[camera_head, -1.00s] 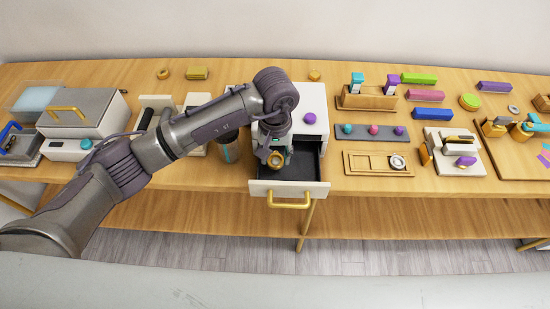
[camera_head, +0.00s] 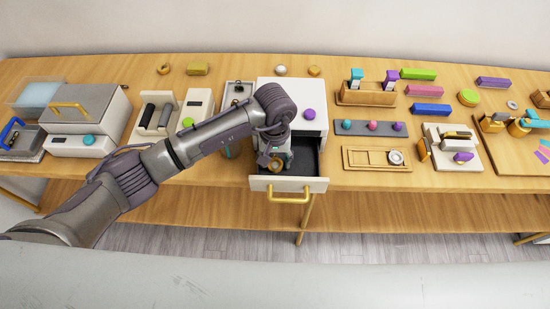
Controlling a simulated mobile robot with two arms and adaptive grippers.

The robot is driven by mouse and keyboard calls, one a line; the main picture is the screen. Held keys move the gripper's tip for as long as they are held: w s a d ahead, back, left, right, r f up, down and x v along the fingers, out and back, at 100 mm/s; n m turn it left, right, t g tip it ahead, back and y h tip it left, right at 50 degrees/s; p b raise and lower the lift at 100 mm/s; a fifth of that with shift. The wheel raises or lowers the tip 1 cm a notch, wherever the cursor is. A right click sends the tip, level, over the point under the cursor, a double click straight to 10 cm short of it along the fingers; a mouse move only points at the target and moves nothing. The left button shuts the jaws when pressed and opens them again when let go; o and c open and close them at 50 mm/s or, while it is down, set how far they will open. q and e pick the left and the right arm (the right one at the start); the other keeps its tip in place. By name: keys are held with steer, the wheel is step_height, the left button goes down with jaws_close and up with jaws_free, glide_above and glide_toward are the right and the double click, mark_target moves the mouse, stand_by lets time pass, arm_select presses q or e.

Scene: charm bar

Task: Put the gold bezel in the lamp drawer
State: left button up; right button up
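The lamp drawer (camera_head: 320,184) is pulled out at the front of a white cabinet (camera_head: 292,97). It has a pale front, a gold handle (camera_head: 289,198) and a dark inside. My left gripper (camera_head: 276,160) points down into the open drawer. A gold bezel (camera_head: 277,164), a small ring, shows at its fingertips, low inside the drawer. The gripper looks shut on it, though its fingers are small and partly hidden. I cannot tell whether the bezel touches the drawer floor. My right gripper is not in view.
A purple knob (camera_head: 309,114) is on the cabinet's top right. A wooden tray with round recesses (camera_head: 365,158) lies right of the drawer. A grey strip with coloured knobs (camera_head: 350,128) is behind it. Left are a white box with a green button (camera_head: 190,110) and a grey-lidded machine (camera_head: 88,103).

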mark_target(275, 165)
arm_select(q)
steer(key=shift+r, duration=0.1)
steer(key=shift+w+r, duration=0.1)
steer(key=shift+r, duration=0.15)
step_height(275, 165, up, 12)
steer(key=b, duration=0.4)
steer(key=shift+f, duration=0.2)
